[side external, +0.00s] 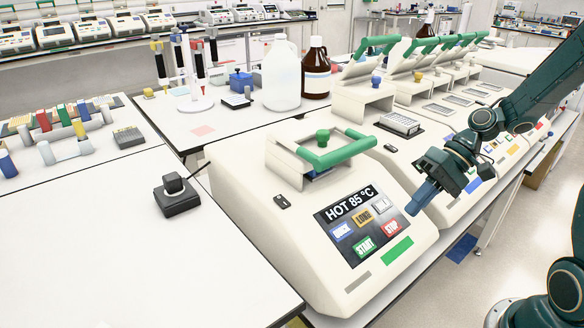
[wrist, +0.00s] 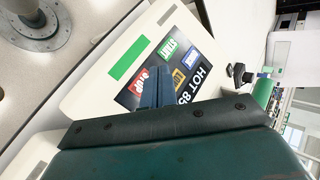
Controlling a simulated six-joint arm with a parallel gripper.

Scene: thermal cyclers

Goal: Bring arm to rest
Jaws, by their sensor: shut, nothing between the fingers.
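My gripper (side external: 420,199) has blue fingers and a dark green wrist. In the side external view it hangs just right of the front thermal cycler's screen, with its fingers together and nothing between them. The cream thermal cycler (side external: 260,215) has a green handle (side external: 338,150) and its screen (side external: 352,222) reads HOT 85 °C, with START and STOP buttons. In the wrist view the shut blue fingers (wrist: 152,88) appear over the screen (wrist: 170,62), partly covering it. I cannot tell whether they touch the panel.
A row of similar cyclers with raised green handles (side external: 425,47) runs back to the right, under my arm. A small black device (side external: 176,194) sits left of the front cycler. A white jug (side external: 281,75) and brown bottle (side external: 316,68) stand behind.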

